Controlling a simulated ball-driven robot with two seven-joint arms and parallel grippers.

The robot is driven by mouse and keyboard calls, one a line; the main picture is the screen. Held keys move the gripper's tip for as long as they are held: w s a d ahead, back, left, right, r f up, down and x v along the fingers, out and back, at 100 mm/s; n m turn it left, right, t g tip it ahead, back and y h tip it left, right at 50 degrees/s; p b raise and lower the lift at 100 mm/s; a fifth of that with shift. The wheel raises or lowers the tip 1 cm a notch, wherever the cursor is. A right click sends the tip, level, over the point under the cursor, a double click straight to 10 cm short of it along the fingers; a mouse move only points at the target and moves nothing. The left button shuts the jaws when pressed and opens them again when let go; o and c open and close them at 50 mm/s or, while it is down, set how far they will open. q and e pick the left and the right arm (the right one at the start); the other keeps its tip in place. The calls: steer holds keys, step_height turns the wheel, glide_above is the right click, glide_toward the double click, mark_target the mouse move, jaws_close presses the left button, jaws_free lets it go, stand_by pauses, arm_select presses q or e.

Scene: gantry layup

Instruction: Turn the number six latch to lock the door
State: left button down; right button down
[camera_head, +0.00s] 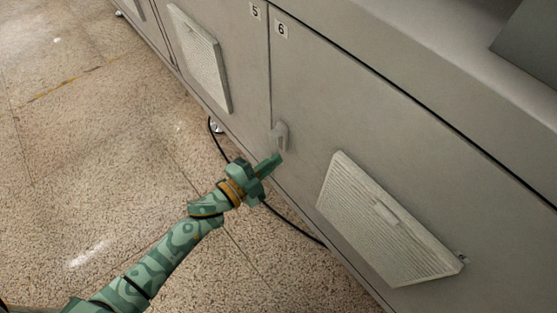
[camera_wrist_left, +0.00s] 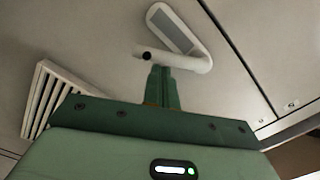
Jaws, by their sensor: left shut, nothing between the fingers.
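The number six door (camera_head: 345,125) is a grey cabinet panel marked with a "6" label (camera_head: 281,29) at its upper left corner. Its latch (camera_head: 280,136) is a small pale handle near the door's left edge. In the left wrist view the latch (camera_wrist_left: 180,30) shows a slanted plate and a bent arm with a dark round end. My left gripper (camera_head: 275,161) is shut and empty, its fingertips just below the latch. In the left wrist view the fingertips (camera_wrist_left: 161,72) appear at the bent arm; I cannot tell whether they touch it. My right gripper is not in view.
A louvered vent (camera_head: 385,222) juts from the number six door to the right of my gripper. The number five door (camera_head: 235,65) has another vent (camera_head: 200,58). A black cable (camera_head: 290,226) lies on the speckled floor (camera_head: 80,150) along the cabinet base. The floor at left is clear.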

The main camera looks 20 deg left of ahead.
arm_select(q)
steer(key=shift+w+a+f, duration=0.55)
steer(key=shift+a+f, duration=0.15)
steer(key=shift+a, duration=0.05)
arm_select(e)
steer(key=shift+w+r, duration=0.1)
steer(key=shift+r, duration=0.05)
arm_select(q)
steer(key=shift+a+f, duration=0.1)
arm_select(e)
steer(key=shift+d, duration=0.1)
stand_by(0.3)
